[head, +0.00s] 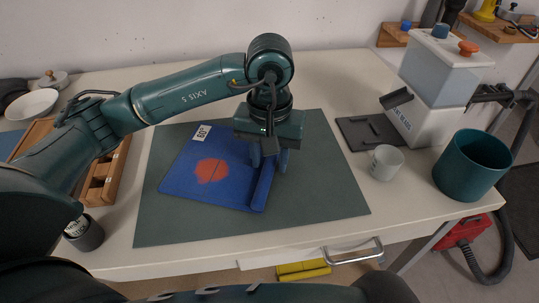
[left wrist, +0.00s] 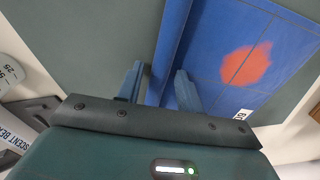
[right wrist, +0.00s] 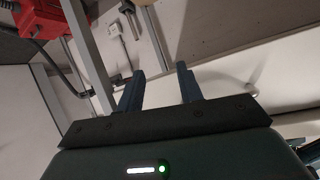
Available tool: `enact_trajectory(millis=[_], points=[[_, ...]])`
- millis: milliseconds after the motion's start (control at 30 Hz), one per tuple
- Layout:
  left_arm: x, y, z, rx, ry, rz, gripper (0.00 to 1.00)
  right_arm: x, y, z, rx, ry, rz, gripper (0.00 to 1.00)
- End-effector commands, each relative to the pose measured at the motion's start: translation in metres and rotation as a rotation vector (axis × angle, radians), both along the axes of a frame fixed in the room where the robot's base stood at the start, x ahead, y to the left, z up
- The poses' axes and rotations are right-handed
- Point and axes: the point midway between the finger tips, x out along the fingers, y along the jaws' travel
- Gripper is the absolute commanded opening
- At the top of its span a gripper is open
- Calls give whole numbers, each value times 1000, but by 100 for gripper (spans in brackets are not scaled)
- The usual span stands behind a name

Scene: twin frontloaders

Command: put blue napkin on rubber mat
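The blue napkin (head: 185,180) lies on the large grey-green rubber mat (head: 325,190), left of the mat's middle. It is mostly flat, with an orange-red patch, a white tag near its far left corner and a raised fold along its right edge. My left gripper (head: 268,160) is low over that fold, pointing down. In the left wrist view the fingers (left wrist: 158,70) are apart, with the napkin's folded edge (left wrist: 170,45) between them. I cannot tell whether they touch it. My right gripper (right wrist: 160,75) is open and empty, away from the tabletop.
A white mug (head: 386,163), a teal pot (head: 472,165) and a white dispenser (head: 435,85) stand at the right. A wooden tray (head: 105,180) and white bowl (head: 32,104) are at the left. The mat's right part is clear.

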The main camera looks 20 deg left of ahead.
Motion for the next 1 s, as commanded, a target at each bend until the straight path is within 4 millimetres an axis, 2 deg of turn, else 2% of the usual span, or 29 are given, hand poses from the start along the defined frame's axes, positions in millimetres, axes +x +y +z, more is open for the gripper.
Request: enact_trajectory(millis=[267,367,400,467,800,1000], points=[[0,0,1,0,1,0,40,1,0,2,-1,-2,-1,36],[0,0,6,0,1,0,40,1,-1,8,-5,-4,-1,36],[1,0,9,-2,-3,0,40,1,-1,5,-7,-4,0,36],[1,0,18,-1,-4,0,40,1,-1,3,-6,-5,0,36],[1,0,93,0,-6,1,40,1,0,5,-3,-4,-1,36],[0,0,117,0,-3,0,40,1,-1,6,-9,-5,0,36]])
